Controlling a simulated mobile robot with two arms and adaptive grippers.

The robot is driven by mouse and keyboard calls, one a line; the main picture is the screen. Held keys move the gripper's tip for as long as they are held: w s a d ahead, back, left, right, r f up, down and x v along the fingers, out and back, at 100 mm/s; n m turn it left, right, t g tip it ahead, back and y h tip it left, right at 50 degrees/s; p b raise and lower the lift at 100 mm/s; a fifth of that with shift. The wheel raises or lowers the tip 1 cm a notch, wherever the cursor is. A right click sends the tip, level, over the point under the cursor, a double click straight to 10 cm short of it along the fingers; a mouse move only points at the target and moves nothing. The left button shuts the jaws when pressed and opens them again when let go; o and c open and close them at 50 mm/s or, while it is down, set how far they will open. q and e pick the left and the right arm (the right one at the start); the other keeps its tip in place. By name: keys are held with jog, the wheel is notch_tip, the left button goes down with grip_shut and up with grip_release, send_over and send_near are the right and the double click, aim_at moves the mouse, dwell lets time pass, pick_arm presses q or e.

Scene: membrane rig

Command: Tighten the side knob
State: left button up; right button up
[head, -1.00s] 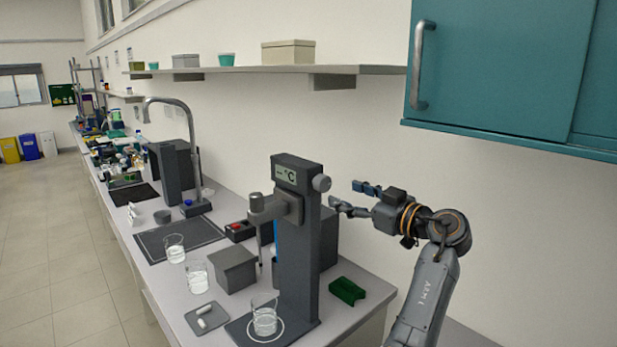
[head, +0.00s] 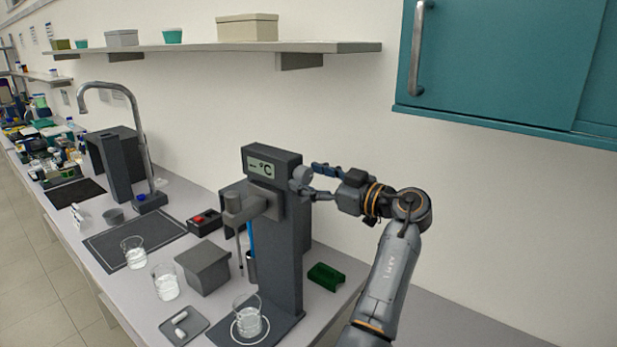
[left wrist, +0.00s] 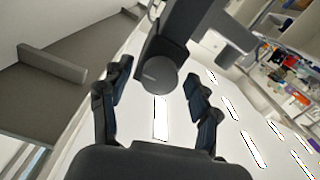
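The side knob (head: 302,178) is a grey round knob on the right side of a dark upright stand (head: 285,235) with a °C display (head: 261,168). In the left wrist view the round knob face (left wrist: 160,75) sits between the two fingers. My left gripper (head: 313,181) is open, one finger above and one below the knob in the head view. In the left wrist view the fingers (left wrist: 158,80) have gaps to the knob on both sides. I cannot tell how far they reach over it. My right gripper is not in view.
A beaker (head: 249,316) stands on the stand's base. A green holder (head: 326,277) lies to its right, a grey box (head: 204,267) to its left. A shelf (head: 220,46) and a teal cabinet (head: 500,60) hang above. Free room lies right of the stand.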

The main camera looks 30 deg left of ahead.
pick_arm(q)
jog(key=c, duration=1.2)
